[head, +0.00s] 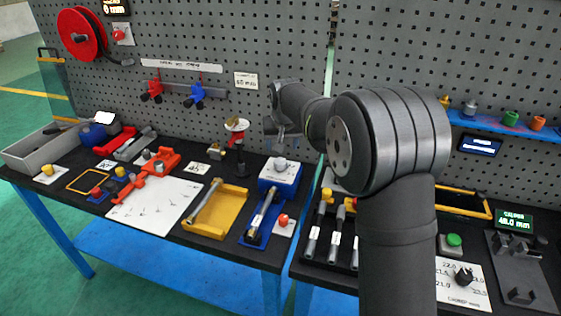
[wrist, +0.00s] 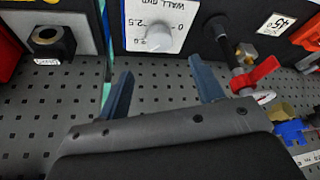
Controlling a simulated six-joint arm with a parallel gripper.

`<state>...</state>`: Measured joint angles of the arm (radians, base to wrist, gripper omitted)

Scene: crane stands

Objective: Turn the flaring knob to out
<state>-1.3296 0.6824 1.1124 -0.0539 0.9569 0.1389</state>
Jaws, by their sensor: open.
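No label that I can read says flaring, so I cannot tell for sure which knob is the flaring knob. A pale round knob (wrist: 159,38) on a white lettered panel shows in the wrist view, just beyond and between my fingertips. In the head view a grey knob (head: 280,164) sits on a blue box (head: 281,180), below my gripper. A black knob (head: 463,275) sits on a white numbered plate at the right. My gripper (wrist: 160,67) is open, its two blue-grey fingers apart and empty. In the head view my gripper (head: 281,133) is small and partly hard to make out.
A red-handled valve (wrist: 255,76) stands close to the right finger in the wrist view. A yellow tray (head: 218,211) and a white board (head: 155,207) lie left of the blue box. A pegboard (head: 250,40) rises behind. My arm hides part of the right bench.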

